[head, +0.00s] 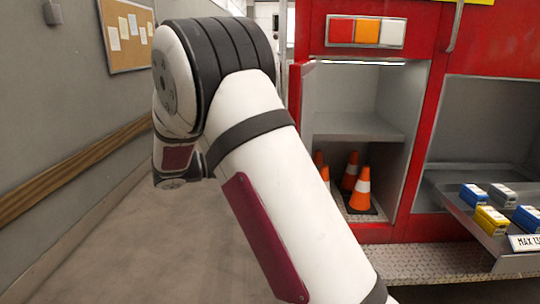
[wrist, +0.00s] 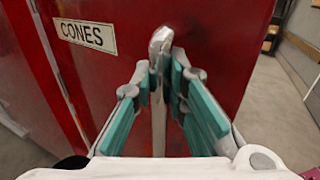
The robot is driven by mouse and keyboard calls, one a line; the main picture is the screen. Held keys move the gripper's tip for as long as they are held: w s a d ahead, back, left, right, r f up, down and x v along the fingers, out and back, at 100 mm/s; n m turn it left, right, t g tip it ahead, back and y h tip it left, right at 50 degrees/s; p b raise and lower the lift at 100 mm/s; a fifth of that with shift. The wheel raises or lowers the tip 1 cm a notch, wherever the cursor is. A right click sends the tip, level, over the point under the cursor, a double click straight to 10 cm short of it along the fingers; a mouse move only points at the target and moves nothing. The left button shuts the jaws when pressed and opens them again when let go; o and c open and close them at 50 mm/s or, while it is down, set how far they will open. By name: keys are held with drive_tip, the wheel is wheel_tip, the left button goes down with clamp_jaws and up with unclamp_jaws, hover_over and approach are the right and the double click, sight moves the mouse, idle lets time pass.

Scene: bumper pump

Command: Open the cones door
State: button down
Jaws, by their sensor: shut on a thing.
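The red cones door (wrist: 215,35) fills much of the wrist view, with a white "CONES" label (wrist: 85,36) on it. A pale upright bar handle (wrist: 158,125) stands out from the door. My gripper (wrist: 165,72) is shut on this handle, with a teal finger on each side. In the head view the cones compartment (head: 345,100) is uncovered, with a shelf and several orange cones (head: 361,190) inside. My arm hides the gripper and most or all of the door there.
The red vehicle body (head: 428,110) frames the compartment. At right, a pulled-out tray (head: 507,264) holds several blue, grey and yellow boxes. A metal step (head: 430,262) runs below. A grey wall with a wooden rail (head: 75,168) stands at left, with open floor (head: 150,240) between.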

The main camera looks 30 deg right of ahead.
drive_tip(key=shift+d+r, duration=0.1)
drive_tip(key=shift+d, duration=0.05)
drive_tip(key=c, duration=1.6)
unclamp_jaws()
drive_tip(key=shift+o, duration=0.2)
drive_tip(key=w+a, duration=0.2)
drive_tip(key=a, duration=0.9)
drive_tip(key=shift+w+a, duration=0.15)
drive_tip(key=shift+a, duration=0.25)
